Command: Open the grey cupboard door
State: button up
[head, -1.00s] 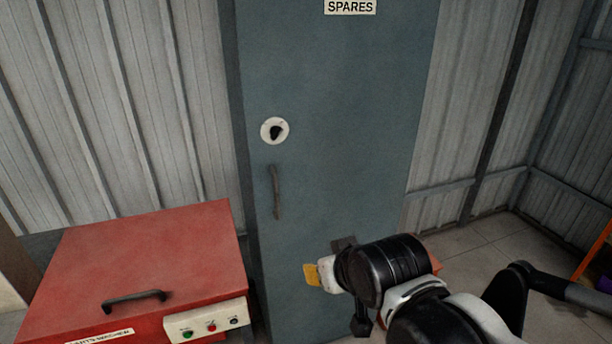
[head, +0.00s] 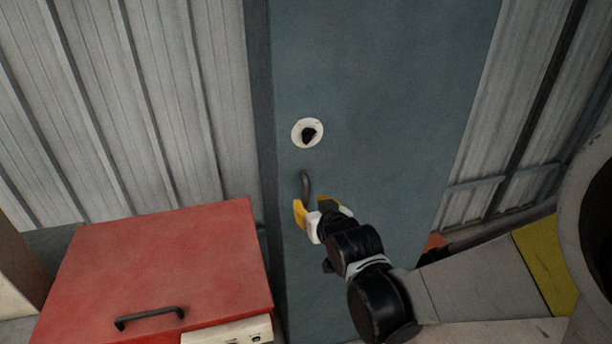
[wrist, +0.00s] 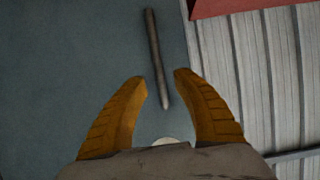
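The grey cupboard door (head: 390,110) stands upright and looks closed in its frame. Its dark bar handle (head: 305,184) is on the left part of the door, below a round white plate with a black knob (head: 307,133). My gripper (head: 316,203) is at the lower end of the handle, partly covering it. In the wrist view my gripper (wrist: 160,80) has its two yellow fingers apart, with the handle (wrist: 157,55) running between and beyond the tips. A gap shows on both sides of the handle. The white plate (wrist: 168,141) shows partly behind the gripper's palm.
A red machine (head: 155,270) with a black handle on its lid stands left of the door, close to it. Corrugated wall panels (head: 130,110) flank the cupboard. A large grey rounded thing fills the right edge of the head view.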

aim_at(307, 201)
jog(key=x, duration=0.4)
jog(key=shift+w+b, duration=0.1)
jog(key=shift+b, duration=0.3)
grip_shut()
